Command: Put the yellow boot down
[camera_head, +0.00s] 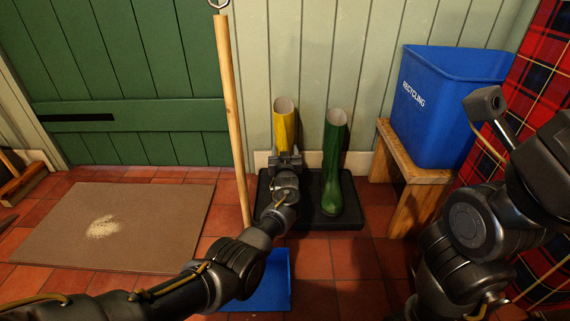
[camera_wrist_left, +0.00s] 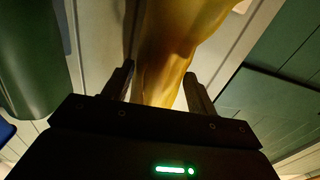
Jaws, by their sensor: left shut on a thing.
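The yellow boot (camera_head: 284,125) stands upright beside the wall, left of the green boot (camera_head: 334,150). My left gripper (camera_head: 286,159) is shut on the yellow boot, which also shows between the fingers in the left wrist view (camera_wrist_left: 168,50). My gripper and forearm hide the boot's lower part, so I cannot tell whether its sole touches the black boot tray (camera_head: 346,220) below. The green boot stands on that tray and shows at the left edge of the left wrist view (camera_wrist_left: 28,60). My right arm is at the right, but its gripper is out of view.
A wooden pole (camera_head: 232,110) stands close left of the boots. A blue flat object (camera_head: 277,280) lies on the floor below my left forearm. A blue recycling bin (camera_head: 440,115) sits on a wooden bench (camera_head: 407,195) at the right. A brown mat (camera_head: 150,235) lies at the left.

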